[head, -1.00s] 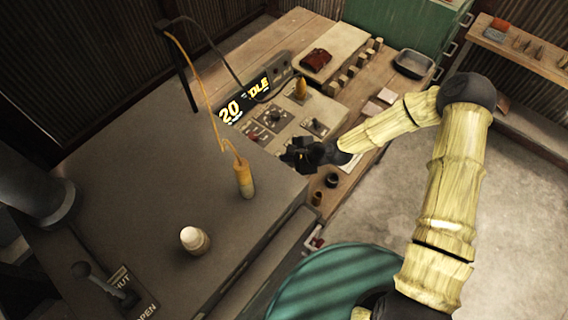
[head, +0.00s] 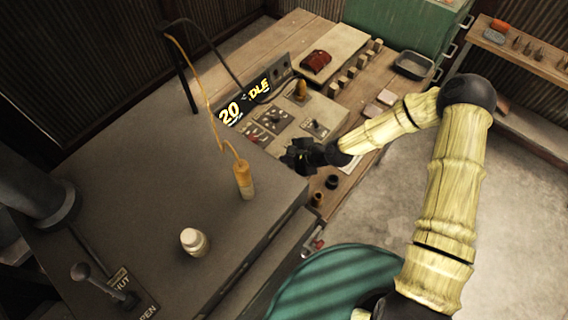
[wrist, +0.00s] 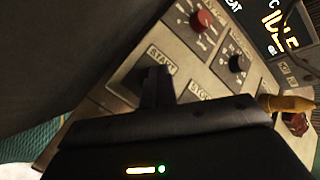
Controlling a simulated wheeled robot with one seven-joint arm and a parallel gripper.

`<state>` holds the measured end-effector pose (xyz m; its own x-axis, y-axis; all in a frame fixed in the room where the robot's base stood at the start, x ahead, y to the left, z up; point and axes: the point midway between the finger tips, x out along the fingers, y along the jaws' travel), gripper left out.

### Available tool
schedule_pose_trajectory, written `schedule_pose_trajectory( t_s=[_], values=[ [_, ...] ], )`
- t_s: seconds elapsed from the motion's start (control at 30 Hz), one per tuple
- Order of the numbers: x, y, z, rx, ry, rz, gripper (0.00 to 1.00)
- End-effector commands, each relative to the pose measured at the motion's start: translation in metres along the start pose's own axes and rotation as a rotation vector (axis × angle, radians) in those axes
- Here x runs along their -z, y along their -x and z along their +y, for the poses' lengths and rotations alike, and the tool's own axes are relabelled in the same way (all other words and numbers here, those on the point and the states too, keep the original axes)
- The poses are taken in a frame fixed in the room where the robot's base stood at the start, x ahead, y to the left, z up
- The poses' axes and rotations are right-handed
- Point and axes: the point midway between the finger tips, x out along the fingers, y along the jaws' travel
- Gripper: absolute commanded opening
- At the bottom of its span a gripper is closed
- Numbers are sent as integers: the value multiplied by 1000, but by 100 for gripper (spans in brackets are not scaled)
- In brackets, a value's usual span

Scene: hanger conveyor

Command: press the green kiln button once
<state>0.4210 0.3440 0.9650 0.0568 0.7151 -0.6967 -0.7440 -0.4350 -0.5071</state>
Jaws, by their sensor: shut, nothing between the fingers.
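The kiln's control panel (head: 325,106) is on the bench beside the dark kiln body. Its display (head: 231,113) shows a yellow 20 and IDLE. My gripper (head: 298,156) is at the panel's near edge, its fingers shut and empty. In the wrist view the closed fingers (wrist: 158,84) lie across the panel between the START label (wrist: 161,60) and the STOP label (wrist: 200,91). The green button itself is not visible; the fingers and gripper body cover that part of the panel. I cannot tell whether the fingertips touch anything.
A red knob (wrist: 202,20) and a black knob (wrist: 237,62) stand on the panel past the fingers. An orange-yellow handle (head: 244,181) hangs on a cord over the kiln top. A pale jar (head: 194,242) stands on the kiln. Small pots (head: 333,181) sit near my gripper.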

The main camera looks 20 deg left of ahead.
Motion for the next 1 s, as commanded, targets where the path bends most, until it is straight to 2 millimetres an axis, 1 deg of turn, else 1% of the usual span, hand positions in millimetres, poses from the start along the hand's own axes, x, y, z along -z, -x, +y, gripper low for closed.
schedule_pose_trajectory(
  t_s=[0.73,1.0],
  values=[
    [0,0,0,0,0,0,0],
    [4,-6,4,0,-2,0,0]
  ],
)
